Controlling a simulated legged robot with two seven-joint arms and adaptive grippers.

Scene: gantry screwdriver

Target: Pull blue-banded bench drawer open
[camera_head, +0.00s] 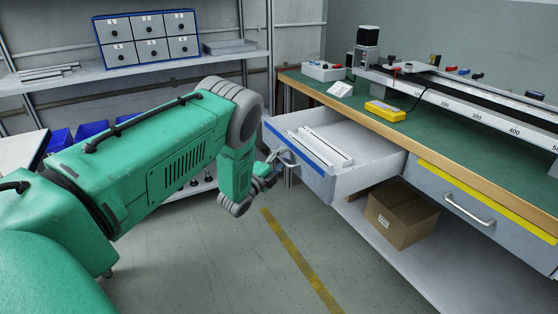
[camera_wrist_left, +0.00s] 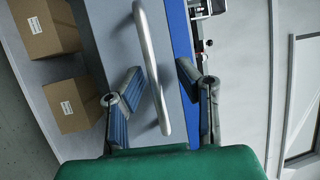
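The blue-banded drawer (camera_head: 345,183) stands pulled out from the bench on the left, with its blue band along the top of its front. Its silver bar handle (camera_head: 286,158) also shows large in the left wrist view (camera_wrist_left: 152,62). My left gripper (camera_head: 274,167) is at the drawer front by the handle. In the left wrist view its two fingers (camera_wrist_left: 160,72) are spread, one on each side of the bar, with gaps showing. I cannot tell whether they touch it. My right gripper is not in view.
A closed yellow-banded drawer (camera_head: 470,201) is to the right. A cardboard box (camera_head: 401,214) sits on the lower shelf. The green bench top (camera_head: 330,95) carries a rail and a yellow device (camera_head: 385,111). The floor before the drawer is clear.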

